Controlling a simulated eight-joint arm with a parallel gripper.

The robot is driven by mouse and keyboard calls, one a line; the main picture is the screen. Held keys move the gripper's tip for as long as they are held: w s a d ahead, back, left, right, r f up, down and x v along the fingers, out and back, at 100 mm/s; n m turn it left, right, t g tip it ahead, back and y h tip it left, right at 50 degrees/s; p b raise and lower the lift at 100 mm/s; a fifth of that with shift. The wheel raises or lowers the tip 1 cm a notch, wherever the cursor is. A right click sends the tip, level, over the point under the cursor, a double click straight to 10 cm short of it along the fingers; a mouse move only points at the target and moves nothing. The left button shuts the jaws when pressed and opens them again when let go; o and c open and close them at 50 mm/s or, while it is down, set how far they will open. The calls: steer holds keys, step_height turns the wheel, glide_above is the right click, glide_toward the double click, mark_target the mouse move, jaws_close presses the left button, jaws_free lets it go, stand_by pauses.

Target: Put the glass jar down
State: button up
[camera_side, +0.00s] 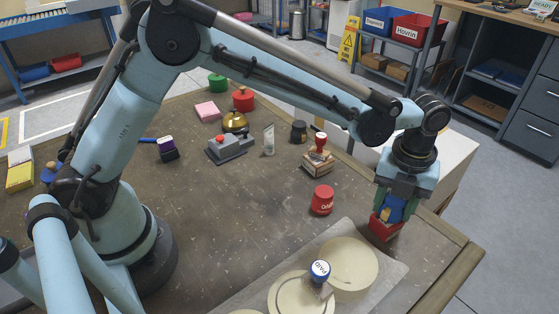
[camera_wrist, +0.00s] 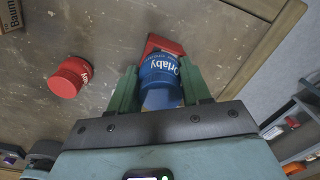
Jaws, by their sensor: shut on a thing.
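My gripper (camera_side: 395,197) points down over the right end of the table. Its green fingers (camera_wrist: 160,84) are shut on a jar, which shows in the wrist view as a blue round body (camera_wrist: 160,72) with white lettering like "Orlaby". In the side view the jar (camera_side: 394,212) shows blue and yellow between the fingers, partly hidden by them. A red open-looking holder (camera_side: 383,229) is directly below the jar; it also shows beyond the jar in the wrist view (camera_wrist: 163,44). I cannot tell whether the jar rests in it.
A red-handled stamp (camera_side: 318,160) stands behind. The table edge (camera_side: 445,275) is close on the right.

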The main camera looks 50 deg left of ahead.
steer(key=shift+f, duration=0.2)
steer(key=o, duration=1.1)
